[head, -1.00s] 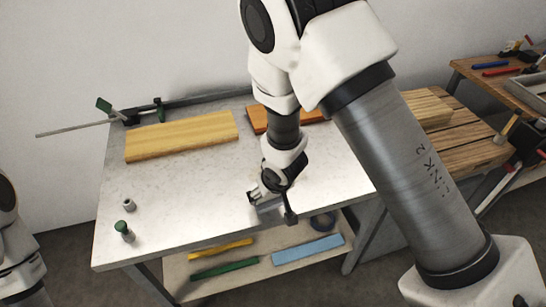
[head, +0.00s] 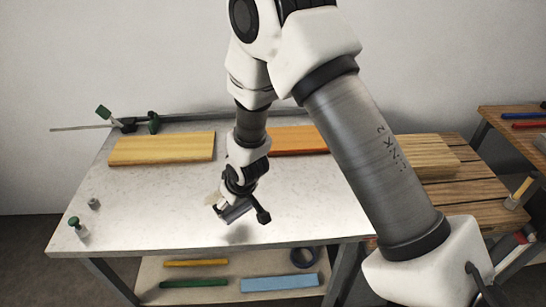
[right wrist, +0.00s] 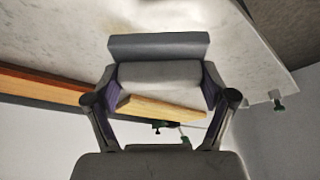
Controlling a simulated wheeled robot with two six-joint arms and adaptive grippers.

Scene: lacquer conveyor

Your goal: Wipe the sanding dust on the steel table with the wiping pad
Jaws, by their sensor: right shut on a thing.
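My right gripper (head: 236,202) is over the front middle of the steel table (head: 150,215), shut on the grey wiping pad (head: 239,211). In the right wrist view the pad (right wrist: 158,46) sits across the two fingertips (right wrist: 160,85), with a darker grey strip along its far side. A shadow on the table below the pad suggests that it is held above the surface. A faint beige patch (head: 211,198) shows just left of the gripper; I cannot tell whether it is sanding dust. My left gripper is out of view.
A yellow board (head: 162,148) and an orange board (head: 297,139) lie along the table's back. A green-handled clamp (head: 130,122) is at the back left. A wooden bench (head: 470,160) adjoins on the right.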

